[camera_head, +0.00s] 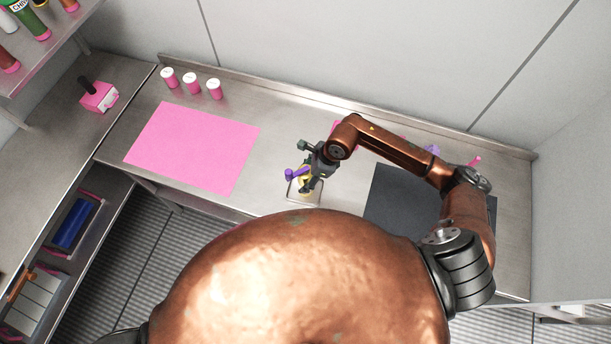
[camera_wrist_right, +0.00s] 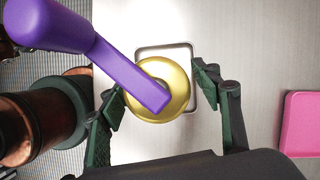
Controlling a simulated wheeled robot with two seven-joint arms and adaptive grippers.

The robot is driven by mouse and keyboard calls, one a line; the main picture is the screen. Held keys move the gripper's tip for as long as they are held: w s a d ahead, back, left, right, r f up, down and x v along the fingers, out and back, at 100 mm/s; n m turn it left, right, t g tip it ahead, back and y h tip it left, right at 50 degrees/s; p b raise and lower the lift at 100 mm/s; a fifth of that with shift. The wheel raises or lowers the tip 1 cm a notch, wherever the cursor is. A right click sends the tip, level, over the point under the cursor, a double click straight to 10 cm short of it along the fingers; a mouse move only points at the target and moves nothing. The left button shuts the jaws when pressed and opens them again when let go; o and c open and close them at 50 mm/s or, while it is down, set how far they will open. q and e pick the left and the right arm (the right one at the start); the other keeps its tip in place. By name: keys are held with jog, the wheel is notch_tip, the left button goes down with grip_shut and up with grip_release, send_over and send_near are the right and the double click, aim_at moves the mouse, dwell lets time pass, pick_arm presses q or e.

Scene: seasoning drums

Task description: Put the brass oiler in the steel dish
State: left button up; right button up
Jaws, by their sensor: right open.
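The brass oiler (camera_wrist_right: 178,76) has a round yellow body with a purple arm and knob over it. In the head view the oiler (camera_head: 307,186) shows within the outline of the steel dish (camera_head: 317,204), partly hidden by my gripper. In the right wrist view it overlaps the shallow, square dish (camera_wrist_right: 165,47) and covers much of it; I cannot tell whether it touches the dish floor. My right gripper (camera_wrist_right: 158,88) is open, with one finger on each side of the brass body. It also shows in the head view (camera_head: 312,177). My left gripper is out of view.
A pink mat (camera_head: 192,148) lies left of the dish and a dark mat (camera_head: 387,198) lies right. Several white-topped pink jars (camera_head: 191,84) stand at the back left. A pink box (camera_head: 99,96) sits on the left counter. My right arm hides part of the right counter.

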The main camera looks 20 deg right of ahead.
jog(key=shift+r, duration=0.1)
jog(key=shift+d+r, duration=0.15)
jog(key=shift+r, duration=0.15)
jog(key=b+v, duration=0.2)
jog(key=v, duration=0.9)
jog(key=shift+r, duration=0.15)
